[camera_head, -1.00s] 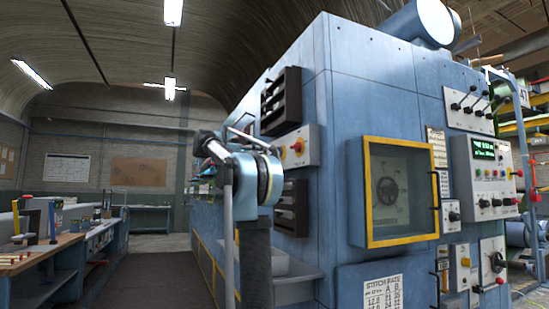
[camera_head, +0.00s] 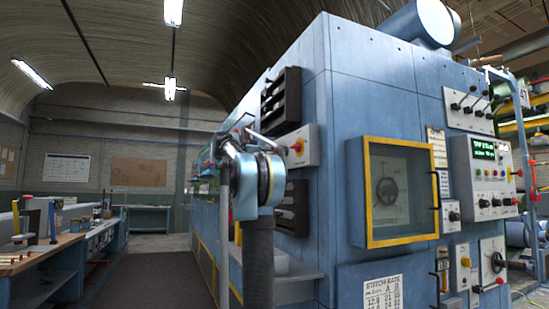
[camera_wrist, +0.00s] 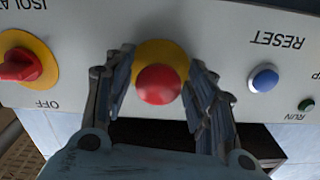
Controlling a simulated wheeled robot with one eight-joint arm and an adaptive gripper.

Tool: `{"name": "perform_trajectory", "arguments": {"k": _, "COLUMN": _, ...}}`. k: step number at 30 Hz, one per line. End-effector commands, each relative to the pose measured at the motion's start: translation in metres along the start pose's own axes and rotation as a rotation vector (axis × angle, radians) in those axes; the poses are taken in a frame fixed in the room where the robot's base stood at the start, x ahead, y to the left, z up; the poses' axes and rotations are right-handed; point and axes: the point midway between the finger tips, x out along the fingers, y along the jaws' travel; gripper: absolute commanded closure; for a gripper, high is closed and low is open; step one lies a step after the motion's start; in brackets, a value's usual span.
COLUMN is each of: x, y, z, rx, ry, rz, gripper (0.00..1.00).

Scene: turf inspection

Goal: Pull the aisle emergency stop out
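The emergency stop is a red round button (camera_wrist: 158,84) on a yellow collar (camera_wrist: 160,53), set on a light grey panel (camera_wrist: 215,40) in the wrist view. My gripper (camera_wrist: 161,66) is open, with one finger on each side of the button. Narrow gaps show between the fingers and the red head, and I see no clear contact. In the head view the panel (camera_head: 311,146) is partly hidden behind my arm, and I cannot make out the stop there.
A red rotary isolator (camera_wrist: 18,64) on a yellow plate sits left of the stop in the wrist view. A blue RESET button (camera_wrist: 264,78) and small green RUN button (camera_wrist: 306,104) sit to its right. Dark louvred vents (camera_head: 281,100) flank the panel on the blue machine.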

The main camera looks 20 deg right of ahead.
Motion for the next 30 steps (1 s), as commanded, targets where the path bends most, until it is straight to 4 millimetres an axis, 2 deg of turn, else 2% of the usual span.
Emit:
{"name": "perform_trajectory", "arguments": {"k": 1, "x": 0.0, "y": 0.0, "z": 0.0, "rx": 0.0, "ry": 0.0, "rz": 0.0, "gripper": 0.67}}
{"name": "perform_trajectory", "arguments": {"k": 5, "x": 0.0, "y": 0.0, "z": 0.0, "rx": 0.0, "ry": 0.0, "rz": -0.001, "gripper": 0.96}}
{"name": "perform_trajectory", "arguments": {"k": 6, "x": 0.0, "y": 0.0, "z": 0.0, "rx": 0.0, "ry": 0.0, "rz": -0.001, "gripper": 1.0}}
{"name": "perform_trajectory", "arguments": {"k": 10, "x": -0.003, "y": -0.001, "z": 0.0, "rx": 0.0, "ry": 0.0, "rz": -0.002, "gripper": 1.0}}
{"name": "perform_trajectory", "arguments": {"k": 16, "x": -0.019, "y": -0.001, "z": 0.0, "rx": 0.0, "ry": 0.001, "rz": -0.004, "gripper": 1.0}}
{"name": "perform_trajectory", "arguments": {"k": 23, "x": -0.02, "y": -0.002, "z": 0.0, "rx": 0.0, "ry": 0.001, "rz": -0.005, "gripper": 1.0}}
{"name": "perform_trajectory", "arguments": {"k": 24, "x": -0.02, "y": -0.002, "z": 0.0, "rx": 0.0, "ry": 0.001, "rz": -0.005, "gripper": 0.6}}
{"name": "perform_trajectory", "arguments": {"k": 26, "x": -0.02, "y": -0.002, "z": 0.0, "rx": 0.0, "ry": 0.0, "rz": -0.004, "gripper": 0.46}}
{"name": "perform_trajectory", "arguments": {"k": 30, "x": -0.019, "y": -0.001, "z": 0.0, "rx": 0.0, "ry": 0.0, "rz": -0.002, "gripper": 0.44}}
